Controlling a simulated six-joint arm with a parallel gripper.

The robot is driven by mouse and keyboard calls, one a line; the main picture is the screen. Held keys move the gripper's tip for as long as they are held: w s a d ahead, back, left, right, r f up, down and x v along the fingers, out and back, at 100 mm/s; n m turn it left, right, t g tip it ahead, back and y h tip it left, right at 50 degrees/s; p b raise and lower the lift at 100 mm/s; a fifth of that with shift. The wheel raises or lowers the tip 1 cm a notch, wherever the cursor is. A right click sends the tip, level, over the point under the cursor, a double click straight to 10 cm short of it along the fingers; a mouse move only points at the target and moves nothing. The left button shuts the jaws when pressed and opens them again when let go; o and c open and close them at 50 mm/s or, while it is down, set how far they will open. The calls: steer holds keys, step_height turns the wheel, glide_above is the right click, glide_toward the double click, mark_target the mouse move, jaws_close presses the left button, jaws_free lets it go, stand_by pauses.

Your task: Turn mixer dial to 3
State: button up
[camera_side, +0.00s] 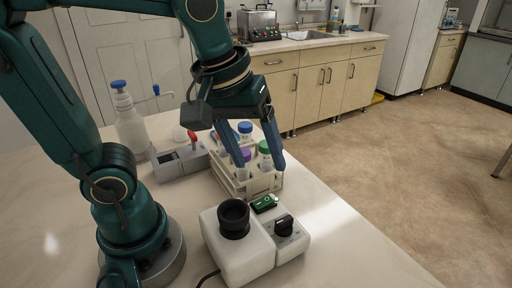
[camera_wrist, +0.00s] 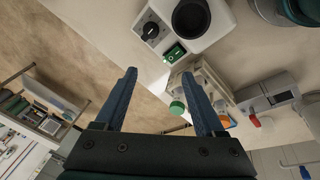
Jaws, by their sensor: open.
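The mixer (camera_side: 240,257) is a white box with a black round cup holder (camera_side: 234,218) on the table. Its black dial (camera_side: 284,225) sits on a grey panel at its right side, beside a lit green switch (camera_side: 265,203). In the wrist view the dial (camera_wrist: 151,31) and the green switch (camera_wrist: 174,52) lie just beyond my fingertips. The dial's scale marks are too small to read. My gripper (camera_side: 263,167) points down with its blue fingers apart and empty. It appears above and behind the dial, over the tube rack, and is not touching the dial.
A tube rack (camera_side: 231,187) with colour-capped tubes stands close behind the mixer, beside and behind my fingers. A grey device (camera_side: 180,163) with a red-tipped part and a white wash bottle (camera_side: 130,125) stand farther back left. The table to the right of the mixer is clear.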

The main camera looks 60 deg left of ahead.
steer(key=shift+s+a+f+m+t, duration=0.25)
steer(key=shift+s+m, duration=0.35)
steer(key=shift+m, duration=0.65)
steer(key=shift+s+a+m+t, duration=0.35)
steer(key=shift+s+m, duration=0.3)
steer(key=shift+m, duration=0.65)
steer(key=shift+s+a+f+m+t, duration=0.2)
steer(key=shift+s+a+m, duration=0.3)
steer(key=shift+m, duration=0.75)
steer(key=shift+s+d, duration=0.1)
steer(key=shift+s+f, duration=0.2)
steer(key=shift+f, duration=0.25)
